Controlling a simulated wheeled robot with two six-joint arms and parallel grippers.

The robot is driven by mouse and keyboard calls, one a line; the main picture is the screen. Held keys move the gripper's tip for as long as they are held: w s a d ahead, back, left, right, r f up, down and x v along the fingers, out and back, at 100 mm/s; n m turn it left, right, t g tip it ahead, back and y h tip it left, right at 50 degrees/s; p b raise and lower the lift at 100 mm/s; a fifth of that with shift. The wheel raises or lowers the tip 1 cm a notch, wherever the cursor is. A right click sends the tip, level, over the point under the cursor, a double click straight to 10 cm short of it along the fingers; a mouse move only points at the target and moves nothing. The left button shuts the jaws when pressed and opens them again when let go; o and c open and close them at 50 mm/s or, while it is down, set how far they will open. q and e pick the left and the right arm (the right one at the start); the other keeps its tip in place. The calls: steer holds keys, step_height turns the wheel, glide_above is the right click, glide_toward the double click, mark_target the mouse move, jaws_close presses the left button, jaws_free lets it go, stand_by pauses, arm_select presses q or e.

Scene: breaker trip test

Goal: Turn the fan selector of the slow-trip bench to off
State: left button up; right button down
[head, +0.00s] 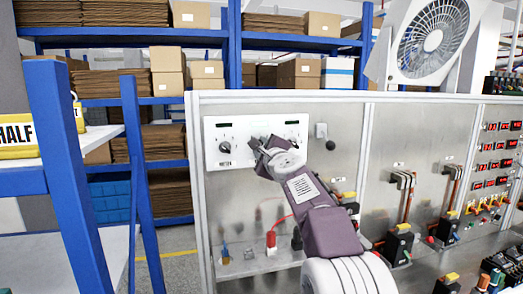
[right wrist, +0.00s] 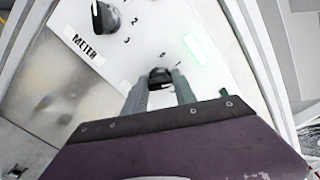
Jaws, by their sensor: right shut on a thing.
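A white control plate (head: 214,128) is fixed on the upright metal panel of a bench. My right gripper (head: 258,147) reaches its right half in the head view. In the right wrist view, the gripper (right wrist: 160,86) has its two fingers closed around a black selector knob (right wrist: 161,74). This knob's label is not readable, and my gripper hides the knob in the head view. Another black knob (right wrist: 106,18), with METER printed beside it, sits to its left on the same plate; it also shows in the head view (head: 225,147). My left gripper is not in view.
A small black-knobbed fitting (head: 322,132) is right of the plate. Breakers (head: 400,243), red displays (head: 500,145) and a red cable (head: 271,240) are on the bench. A white fan (head: 433,40) stands above. Blue shelving (head: 70,165) with boxes is at left and behind.

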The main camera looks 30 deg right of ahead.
steer(key=n+b, duration=0.4)
steer(key=n, duration=1)
steer(key=shift+s+d+r, duration=0.1)
steer(key=shift+r, duration=0.1)
stand_by(0.5)
steer(key=c, duration=1.4)
jaws_free()
steer(key=shift+c, duration=0.2)
steer(key=o, duration=0.4)
steer(key=shift+o, duration=0.2)
steer(key=shift+f, duration=0.2)
